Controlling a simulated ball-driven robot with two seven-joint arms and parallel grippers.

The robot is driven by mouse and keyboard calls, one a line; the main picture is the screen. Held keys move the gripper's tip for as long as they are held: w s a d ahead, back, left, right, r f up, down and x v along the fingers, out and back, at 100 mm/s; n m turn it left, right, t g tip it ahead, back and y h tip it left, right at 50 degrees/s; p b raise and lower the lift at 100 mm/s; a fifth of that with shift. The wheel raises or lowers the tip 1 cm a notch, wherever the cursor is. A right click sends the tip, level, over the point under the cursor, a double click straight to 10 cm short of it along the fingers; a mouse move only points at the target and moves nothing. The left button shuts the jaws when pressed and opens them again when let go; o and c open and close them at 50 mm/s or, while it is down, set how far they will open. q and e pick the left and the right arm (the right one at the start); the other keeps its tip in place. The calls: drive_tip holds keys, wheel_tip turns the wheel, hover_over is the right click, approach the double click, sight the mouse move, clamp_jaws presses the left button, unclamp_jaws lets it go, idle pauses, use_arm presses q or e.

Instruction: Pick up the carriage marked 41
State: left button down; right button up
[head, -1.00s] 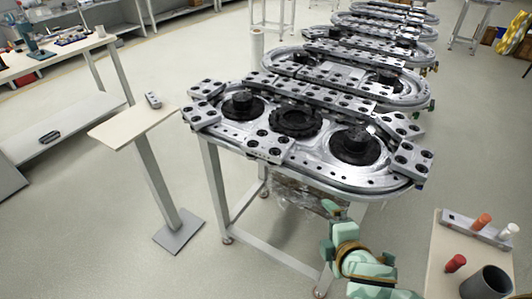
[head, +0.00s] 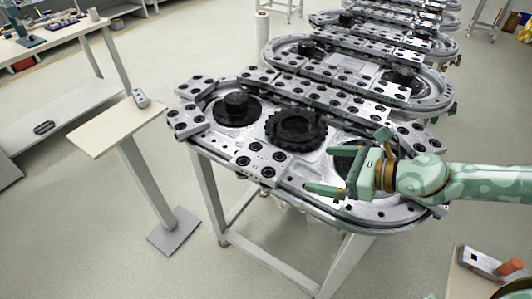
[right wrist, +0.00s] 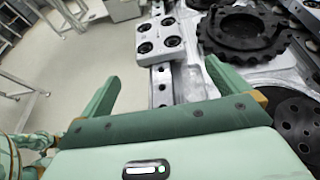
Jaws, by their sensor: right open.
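Several silver carriages with black round holes sit on the ring track (head: 390,215); no number is legible on any of them. One carriage (head: 262,160) sits on the front straight rail, and it also shows ahead of the fingers in the right wrist view (right wrist: 163,42). Another carriage (head: 187,121) is at the left end. My right gripper (head: 326,170) is open and empty over the right front of the track, with its fingers pointing left toward the front carriage and apart from it. In the right wrist view its fingers (right wrist: 160,80) straddle the rail. My left gripper is not in view.
A black toothed wheel (head: 296,129) lies in the track's middle, with a black hub (head: 237,107) to its left. A small side table (head: 85,138) with a grey block (head: 140,97) stands left. More tracks (head: 345,68) stand behind.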

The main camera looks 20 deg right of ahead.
drive_tip(key=shift+w+a+p, duration=0.75)
drive_tip(key=shift+w+a, duration=0.05)
drive_tip(key=shift+a, duration=0.2)
approach(264, 159)
drive_tip(key=x, duration=0.3)
drive_tip(key=shift+a+f, duration=0.15)
drive_tip(key=shift+f, duration=0.25)
drive_tip(key=shift+w+a+f, duration=0.25)
drive_tip(key=shift+w+a, duration=0.1)
drive_tip(key=x, duration=0.4)
drive_tip(key=shift+w+a+b, duration=0.2)
drive_tip(key=shift+w+b, duration=0.1)
drive_tip(key=shift+w, duration=0.05)
drive_tip(key=shift+s, duration=0.1)
drive_tip(key=shift+c, duration=0.7)
drive_tip(key=c, duration=1)
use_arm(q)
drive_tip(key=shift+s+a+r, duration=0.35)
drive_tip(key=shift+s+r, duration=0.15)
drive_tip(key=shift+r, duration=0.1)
use_arm(e)
drive_tip(key=shift+r, duration=0.15)
drive_tip(key=c, duration=0.4)
